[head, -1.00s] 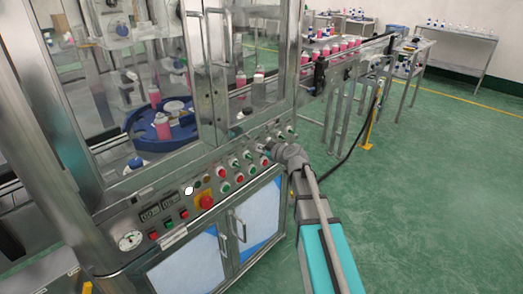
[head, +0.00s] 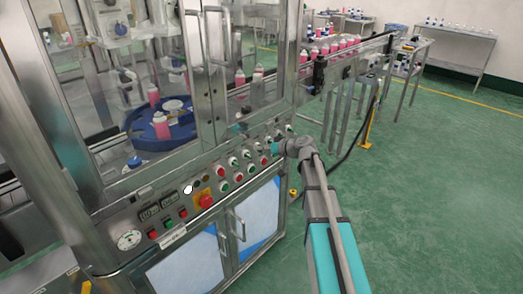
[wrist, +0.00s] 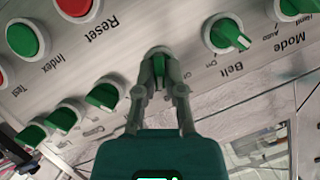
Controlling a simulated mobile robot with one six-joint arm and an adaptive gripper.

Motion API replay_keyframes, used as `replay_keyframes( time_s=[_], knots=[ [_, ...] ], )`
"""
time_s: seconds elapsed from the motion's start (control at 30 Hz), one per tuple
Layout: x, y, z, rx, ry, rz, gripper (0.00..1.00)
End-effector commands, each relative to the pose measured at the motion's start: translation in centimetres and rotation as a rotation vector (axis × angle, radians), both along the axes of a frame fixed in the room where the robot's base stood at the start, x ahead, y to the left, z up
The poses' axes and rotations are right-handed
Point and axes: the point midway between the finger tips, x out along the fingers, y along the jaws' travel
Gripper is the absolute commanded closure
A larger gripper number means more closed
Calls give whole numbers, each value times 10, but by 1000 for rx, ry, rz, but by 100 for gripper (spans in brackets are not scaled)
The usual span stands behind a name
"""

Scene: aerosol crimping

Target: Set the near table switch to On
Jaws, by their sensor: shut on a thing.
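The switch in my grip is a green rotary knob (wrist: 158,62) in a grey ring on the sloped control panel. My gripper (wrist: 159,82) has its two fingers closed on either side of this knob, in the wrist view. The label of this knob is hidden behind the fingers and the teal gripper body, so I cannot read its name or setting. In the head view my gripper (head: 273,149) is at the right part of the machine's front panel, and the knob itself is covered there.
Beside the held knob is the green Belt knob (wrist: 230,35), with the Mode knob (wrist: 296,8) beyond it. On the other side are several small green knobs (wrist: 63,117), the green Index button (wrist: 27,40) and the red Reset button (wrist: 76,5). A red emergency stop (head: 205,200) is further left.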

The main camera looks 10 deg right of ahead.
Motion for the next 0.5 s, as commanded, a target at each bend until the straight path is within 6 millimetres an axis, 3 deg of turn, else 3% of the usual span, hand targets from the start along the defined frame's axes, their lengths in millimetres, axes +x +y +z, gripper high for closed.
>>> replay_keyframes(
  time_s=[0.5],
  knots=[
    [-3, 1, -2, 72, 61, 8, 100]
  ],
)
